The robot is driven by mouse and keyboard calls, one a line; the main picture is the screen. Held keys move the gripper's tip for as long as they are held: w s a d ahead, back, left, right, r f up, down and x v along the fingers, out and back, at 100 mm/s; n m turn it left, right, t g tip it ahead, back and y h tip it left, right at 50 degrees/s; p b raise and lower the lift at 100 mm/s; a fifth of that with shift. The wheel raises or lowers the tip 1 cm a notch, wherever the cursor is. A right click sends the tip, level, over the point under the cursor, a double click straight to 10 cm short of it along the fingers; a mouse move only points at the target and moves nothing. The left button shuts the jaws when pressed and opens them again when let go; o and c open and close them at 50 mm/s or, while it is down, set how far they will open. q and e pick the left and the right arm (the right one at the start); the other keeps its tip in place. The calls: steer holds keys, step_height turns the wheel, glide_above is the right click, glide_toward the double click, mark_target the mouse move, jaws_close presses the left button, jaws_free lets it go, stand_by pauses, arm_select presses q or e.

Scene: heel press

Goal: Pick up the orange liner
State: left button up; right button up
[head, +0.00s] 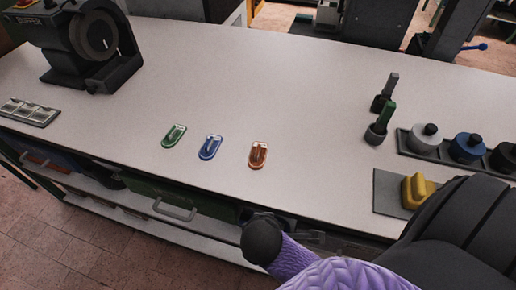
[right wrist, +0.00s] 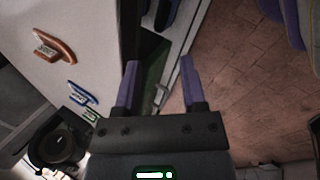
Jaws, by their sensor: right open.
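The orange liner (head: 258,155) is a small U-shaped piece lying flat on the light bench top, rightmost of three liners in the head view. In the right wrist view the orange liner (right wrist: 53,46) shows at upper left. My right gripper (right wrist: 158,72) is open and empty, with its two purple fingers apart. It is beside the bench's front edge, clear of the liner. In the head view a dark end of my purple arm shows below that edge, but its fingers cannot be made out. My left gripper is not in view.
A blue liner (head: 210,147) and a green liner (head: 174,135) lie to the left of the orange one. A buffer machine (head: 90,45) stands at the back left. Dark posts (head: 377,134) and a yellow block (head: 418,190) are at right. Drawers with handles line the bench front.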

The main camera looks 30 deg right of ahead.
steer(key=w+n+h, duration=0.1)
steer(key=n, duration=0.1)
steer(key=w+r+n+t+h, duration=0.1)
steer(key=n, duration=0.1)
steer(key=w+d+n+t, duration=0.1)
steer(key=w+n, duration=0.1)
steer(key=shift+w+r+n+h, duration=0.1)
steer(key=shift+r+n+h, duration=0.2)
steer(key=shift+r+h, duration=0.1)
steer(key=n+t+h, duration=0.3)
steer(key=n+t, duration=0.1)
steer(key=n, duration=0.5)
glide_toward(256, 158)
steer(key=shift+w+d, duration=0.15)
steer(key=shift+w, duration=0.3)
steer(key=shift+g, duration=0.3)
steer(key=b+x, duration=0.3)
steer(key=x, duration=0.6)
steer(key=shift+w+d, duration=0.15)
steer(key=shift+d, duration=0.05)
jaws_close()
